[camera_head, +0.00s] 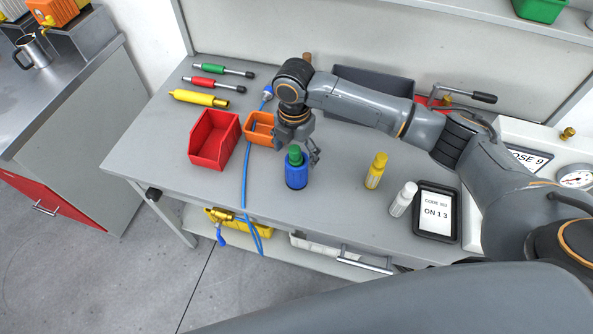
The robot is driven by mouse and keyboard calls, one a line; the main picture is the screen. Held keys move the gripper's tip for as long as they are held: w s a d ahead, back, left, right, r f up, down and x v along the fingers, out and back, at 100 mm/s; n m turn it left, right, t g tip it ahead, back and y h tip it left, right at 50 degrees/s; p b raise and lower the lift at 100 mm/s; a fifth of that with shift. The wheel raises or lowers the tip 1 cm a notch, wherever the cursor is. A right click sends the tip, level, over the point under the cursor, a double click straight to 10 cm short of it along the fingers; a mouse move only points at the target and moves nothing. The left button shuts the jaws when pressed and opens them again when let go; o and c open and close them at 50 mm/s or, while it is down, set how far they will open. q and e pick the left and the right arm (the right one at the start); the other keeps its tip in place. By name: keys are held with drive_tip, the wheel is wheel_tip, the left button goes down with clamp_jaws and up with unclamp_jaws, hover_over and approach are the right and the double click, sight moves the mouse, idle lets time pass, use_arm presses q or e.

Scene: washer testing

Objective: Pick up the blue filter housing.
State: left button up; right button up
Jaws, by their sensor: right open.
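The blue filter housing (296,179) is a short blue cylinder with a green top. It stands upright on the grey workbench (342,205), near the front edge. My right gripper (297,150) hangs just above and behind it in the picture, fingers spread and pointing down. One finger shows just right of the green top; I cannot tell whether it touches. Nothing shows held in it. My left gripper is not in view.
Left of the housing are a red bin (214,140), a small orange bin (259,129) and a blue hose (245,175). To the right stand a yellow bottle (376,171), a white bottle (403,200) and a dark framed display (436,211). Hand tools lie at the back left.

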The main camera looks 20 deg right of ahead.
sight(297, 163)
drive_tip(key=shift+d+f+p, duration=0.25)
drive_tip(key=shift+f+p, duration=0.5)
drive_tip(key=shift+f, duration=0.45)
wheel_tip(297, 163, down, 2)
drive_tip(key=shift+f, duration=0.15)
drive_tip(key=shift+w+f, duration=0.1)
drive_tip(key=shift+f, duration=0.35)
drive_tip(key=c, duration=1.5)
drive_tip(key=shift+r, duration=0.15)
clamp_jaws()
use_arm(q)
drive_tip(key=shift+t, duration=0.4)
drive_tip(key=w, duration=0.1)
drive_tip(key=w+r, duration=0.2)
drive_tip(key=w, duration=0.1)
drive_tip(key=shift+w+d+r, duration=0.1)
use_arm(e)
drive_tip(key=shift+r, duration=0.1)
